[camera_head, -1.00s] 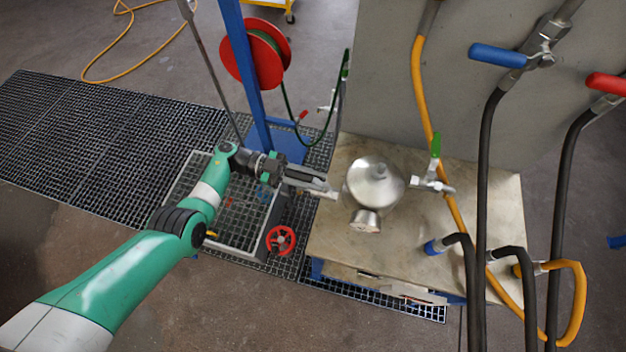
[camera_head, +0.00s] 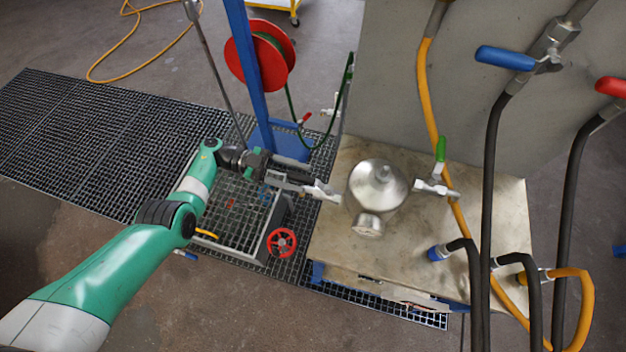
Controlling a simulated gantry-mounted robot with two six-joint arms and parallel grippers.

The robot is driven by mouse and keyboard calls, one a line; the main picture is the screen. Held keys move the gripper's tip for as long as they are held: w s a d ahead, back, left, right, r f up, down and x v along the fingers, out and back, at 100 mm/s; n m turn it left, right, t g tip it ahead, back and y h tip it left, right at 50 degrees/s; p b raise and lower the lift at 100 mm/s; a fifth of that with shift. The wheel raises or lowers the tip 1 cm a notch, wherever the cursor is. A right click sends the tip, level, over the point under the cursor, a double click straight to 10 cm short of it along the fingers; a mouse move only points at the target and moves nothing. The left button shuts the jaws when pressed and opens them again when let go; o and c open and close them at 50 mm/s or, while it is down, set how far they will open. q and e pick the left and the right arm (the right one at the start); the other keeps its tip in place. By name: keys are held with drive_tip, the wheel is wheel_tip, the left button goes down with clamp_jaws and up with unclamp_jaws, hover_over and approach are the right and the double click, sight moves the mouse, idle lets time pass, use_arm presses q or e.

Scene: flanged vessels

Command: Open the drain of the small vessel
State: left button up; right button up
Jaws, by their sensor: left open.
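The small vessel (camera_head: 377,184) is a shiny metal body with a domed, conical top. It sits on the worn pale bench, with a short flanged outlet (camera_head: 367,224) toward the front. The lower finger lies close to the left fitting; contact cannot be told. My right gripper is out of view.
The bench (camera_head: 335,245) has bare room in front. A grated frame with a red handwheel (camera_head: 282,242) stands left, near a red hose reel (camera_head: 259,55) on a blue post. Dark hoses (camera_head: 487,180) and an orange hose hang at right before a grey wall.

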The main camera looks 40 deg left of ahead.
use_arm(q)
drive_tip(key=b+v, duration=0.2)
drive_tip(key=v, duration=0.4)
drive_tip(key=shift+a, duration=0.35)
